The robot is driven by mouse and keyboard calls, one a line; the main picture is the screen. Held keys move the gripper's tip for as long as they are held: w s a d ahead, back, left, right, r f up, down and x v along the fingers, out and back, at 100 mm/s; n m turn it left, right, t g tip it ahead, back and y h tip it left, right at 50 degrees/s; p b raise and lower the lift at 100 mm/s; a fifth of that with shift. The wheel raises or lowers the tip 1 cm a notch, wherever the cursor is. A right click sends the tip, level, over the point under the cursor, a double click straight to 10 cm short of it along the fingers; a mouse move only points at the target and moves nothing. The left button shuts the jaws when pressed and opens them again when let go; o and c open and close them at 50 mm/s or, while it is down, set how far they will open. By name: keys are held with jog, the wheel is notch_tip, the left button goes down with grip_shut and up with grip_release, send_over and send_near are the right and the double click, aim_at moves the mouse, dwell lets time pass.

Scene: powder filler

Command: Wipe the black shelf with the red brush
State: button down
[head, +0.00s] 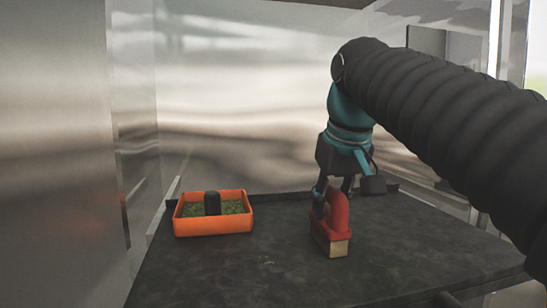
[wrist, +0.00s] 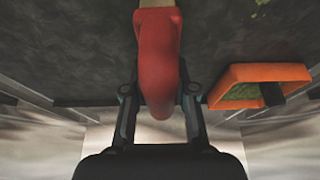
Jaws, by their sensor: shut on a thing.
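The red brush (head: 337,216) has a red handle and a short tan bristle block at its lower end. My gripper (head: 333,194) is shut on the brush's handle and holds it with the bristles down. The bristles are at or just above the black shelf (head: 200,275); I cannot tell whether they touch. In the wrist view, the brush (wrist: 158,60) lies between the two fingers of my gripper (wrist: 160,95), with its tan end at the top edge. The black shelf (wrist: 60,50) shows there too, with a few small greenish specks near the top right.
An orange tray (head: 213,229) with green material and a black upright post stands on the shelf, left of the brush. It also shows in the wrist view (wrist: 262,72). Shiny metal walls (head: 250,110) close the left and back. The shelf's front middle is clear.

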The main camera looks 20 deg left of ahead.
aim_at(331, 186)
notch_tip(331, 186, up, 2)
jog(key=shift+s+r, duration=0.15)
jog(key=shift+r, duration=0.05)
notch_tip(331, 186, up, 2)
jog(key=shift+d, duration=0.1)
jog(key=shift+r, duration=1.8)
